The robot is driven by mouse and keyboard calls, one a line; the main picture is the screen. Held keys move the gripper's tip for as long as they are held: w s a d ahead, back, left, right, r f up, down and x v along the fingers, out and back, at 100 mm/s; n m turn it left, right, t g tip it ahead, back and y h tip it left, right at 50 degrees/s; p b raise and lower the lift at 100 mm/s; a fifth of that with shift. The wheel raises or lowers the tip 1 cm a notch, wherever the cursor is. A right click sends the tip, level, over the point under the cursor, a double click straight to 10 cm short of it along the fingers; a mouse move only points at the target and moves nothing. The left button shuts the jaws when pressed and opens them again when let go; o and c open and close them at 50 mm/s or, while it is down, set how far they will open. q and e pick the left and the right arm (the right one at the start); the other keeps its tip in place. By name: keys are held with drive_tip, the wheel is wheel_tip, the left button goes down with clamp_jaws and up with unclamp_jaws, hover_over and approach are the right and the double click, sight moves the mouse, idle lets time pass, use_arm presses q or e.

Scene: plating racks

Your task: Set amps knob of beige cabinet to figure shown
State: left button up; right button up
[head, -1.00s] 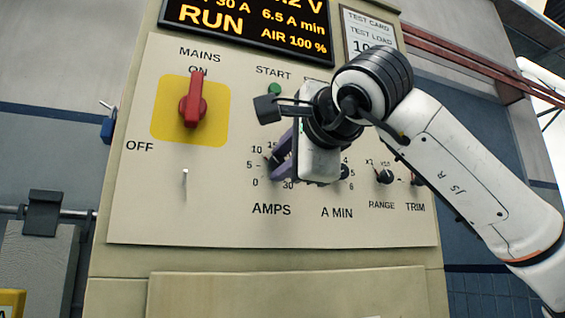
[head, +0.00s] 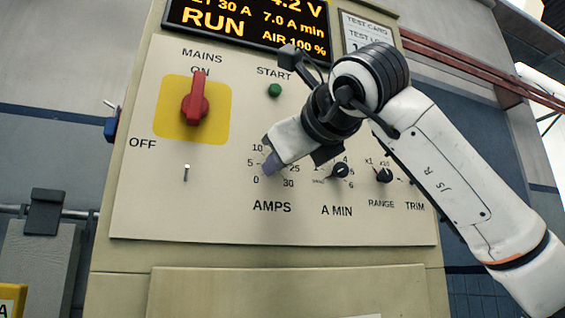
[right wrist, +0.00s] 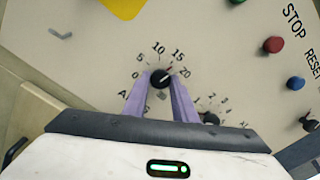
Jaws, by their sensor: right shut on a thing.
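The beige cabinet (head: 150,215) fills the middle of the head view. Its amps knob (right wrist: 160,79) is black, and its pale mark slants up-right toward the 15–20 side of the scale. My right gripper (head: 271,164) is shut on the amps knob, with a purple finger on each side of it in the right wrist view (right wrist: 161,88). In the head view the gripper hides the knob and part of its scale. The display (head: 247,27) shows RUN, 30 A, 7.0 A min and AIR 100 %. The test card (head: 367,35) is partly covered by my right arm, its figure cut off.
The red mains switch (head: 195,104) points up to ON on a yellow plate. A green start button (head: 275,90) is above the amps scale. The A min knob (head: 339,171) and range knob (head: 384,175) are close on the right. A red stop button (right wrist: 273,73) is nearby.

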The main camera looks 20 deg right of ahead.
use_arm(q)
drive_tip(key=shift+w+d+r+t+h+b, duration=0.2)
drive_tip(key=shift+d+r+t+h+b, duration=0.3)
drive_tip(key=shift+r+b, duration=0.5)
drive_tip(key=shift+w+d+r+t+h+b, duration=0.25)
drive_tip(key=shift+d+r+h+b, duration=0.35)
drive_tip(key=shift+r+b, duration=0.4)
use_arm(e)
drive_tip(key=shift+a+m, duration=0.15)
drive_tip(key=shift+m, duration=5.9)
drive_tip(key=shift+a+m, duration=0.15)
drive_tip(key=shift+m, duration=5.9)
use_arm(q)
drive_tip(key=shift+d, duration=0.1)
use_arm(e)
drive_tip(key=shift+m, duration=0.3)
